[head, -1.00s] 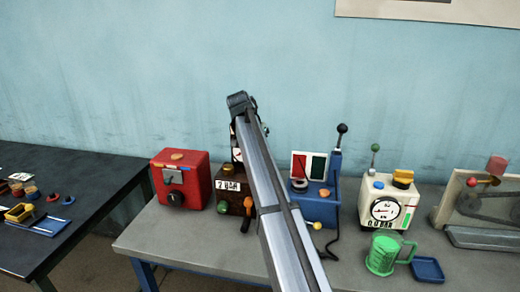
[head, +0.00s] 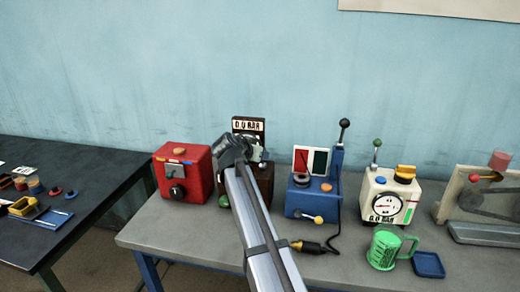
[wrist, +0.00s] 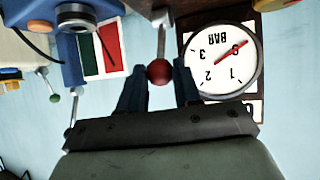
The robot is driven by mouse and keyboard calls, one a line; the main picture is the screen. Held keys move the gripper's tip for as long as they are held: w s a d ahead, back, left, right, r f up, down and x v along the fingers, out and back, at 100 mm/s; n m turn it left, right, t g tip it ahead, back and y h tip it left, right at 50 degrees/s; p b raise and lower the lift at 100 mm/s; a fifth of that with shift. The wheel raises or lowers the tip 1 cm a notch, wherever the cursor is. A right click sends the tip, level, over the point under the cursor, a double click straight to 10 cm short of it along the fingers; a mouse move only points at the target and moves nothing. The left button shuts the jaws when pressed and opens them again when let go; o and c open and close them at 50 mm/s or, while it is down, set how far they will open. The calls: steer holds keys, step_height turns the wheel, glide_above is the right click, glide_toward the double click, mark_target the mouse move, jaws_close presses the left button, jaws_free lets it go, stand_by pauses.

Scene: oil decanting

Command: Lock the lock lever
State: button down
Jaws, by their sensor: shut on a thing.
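A lever with a red ball knob (wrist: 159,71) and a metal rod hangs at the top middle of the wrist view. My gripper (wrist: 160,82) is shut on this knob, one finger on each side. In the head view my gripper (head: 240,150) is in front of the brown box (head: 265,182), and my arm hides much of that box and the lever. A sign reading 0.0 BAR (head: 248,126) stands above the box. A white dial marked BAR (wrist: 222,60) is close beside my right-hand finger in the wrist view.
A red box (head: 183,172) stands left of the brown box. Right of it are a blue device (head: 312,200) with a tall black-knobbed lever, a white gauge box (head: 390,198), a green mug (head: 384,250) and a blue tray (head: 428,264). The grey bench front is mostly clear.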

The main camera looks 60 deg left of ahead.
steer(key=shift+s+d+f+m+t+y, duration=0.2)
steer(key=shift+s+d+f+t+y, duration=0.4)
steer(key=shift+t, duration=0.25)
steer(key=shift+s+d+f+m+t+y, duration=0.2)
steer(key=shift+s+d+f+t+y, duration=0.15)
steer(key=shift+f+t+y, duration=0.45)
steer(key=c, duration=0.8)
jaws_free()
steer(key=shift+s+d+r, duration=0.1)
steer(key=v, duration=1.3)
steer(key=shift+s, duration=0.35)
